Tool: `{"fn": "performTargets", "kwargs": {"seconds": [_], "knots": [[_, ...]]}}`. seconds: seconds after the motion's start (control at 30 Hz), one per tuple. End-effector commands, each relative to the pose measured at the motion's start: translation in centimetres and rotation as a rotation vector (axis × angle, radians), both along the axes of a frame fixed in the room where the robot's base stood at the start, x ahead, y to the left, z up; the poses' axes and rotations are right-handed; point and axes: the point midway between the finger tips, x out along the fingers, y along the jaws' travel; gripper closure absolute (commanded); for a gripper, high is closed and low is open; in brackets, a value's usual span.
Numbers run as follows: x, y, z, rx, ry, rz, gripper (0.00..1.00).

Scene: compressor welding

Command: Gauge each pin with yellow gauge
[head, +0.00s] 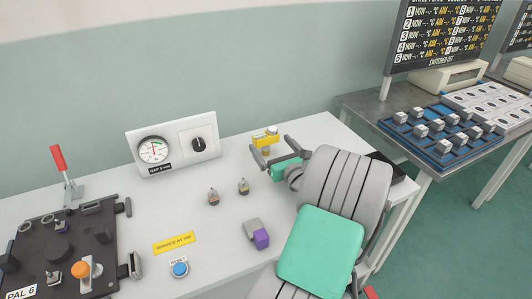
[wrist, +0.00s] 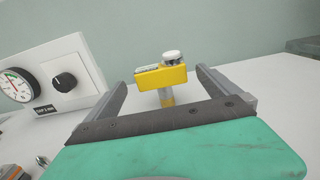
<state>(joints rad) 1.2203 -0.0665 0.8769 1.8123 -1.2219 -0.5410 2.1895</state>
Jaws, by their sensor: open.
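The yellow gauge (head: 266,138) stands on the white table near its back edge, with a round metal piece on top. In the wrist view the yellow gauge (wrist: 162,77) shows between the two fingers, with a narrower stem below its yellow body. My gripper (head: 271,147) is open around or just in front of the gauge; I cannot tell whether a finger touches it. In the wrist view my gripper (wrist: 160,80) has its fingers spread apart. Two small metal pins, a left one (head: 213,197) and a right one (head: 243,186), stand upright on the table.
A dial box (head: 172,145) stands at the back. A black fixture (head: 65,245) with a red lever is at left. A purple-and-grey block (head: 257,234), a blue button (head: 180,269) and a yellow label (head: 174,243) are in front. Blue trays (head: 440,133) lie on another table at right.

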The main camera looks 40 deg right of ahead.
Motion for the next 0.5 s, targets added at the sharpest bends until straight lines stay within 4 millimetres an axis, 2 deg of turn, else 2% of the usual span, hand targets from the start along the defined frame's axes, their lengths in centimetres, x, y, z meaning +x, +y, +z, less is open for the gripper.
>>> {"fn": "performTargets", "kwargs": {"seconds": [0.03, 0.17, 0.5], "knots": [[0.0, -0.1, -0.7, -0.001, 0.000, -0.002, 0.00], [0.5, -0.4, -0.7, -0.002, 0.002, -0.002, 0.00], [6.0, -2.0, -0.6, -0.003, 0.002, -0.003, 0.00]]}}
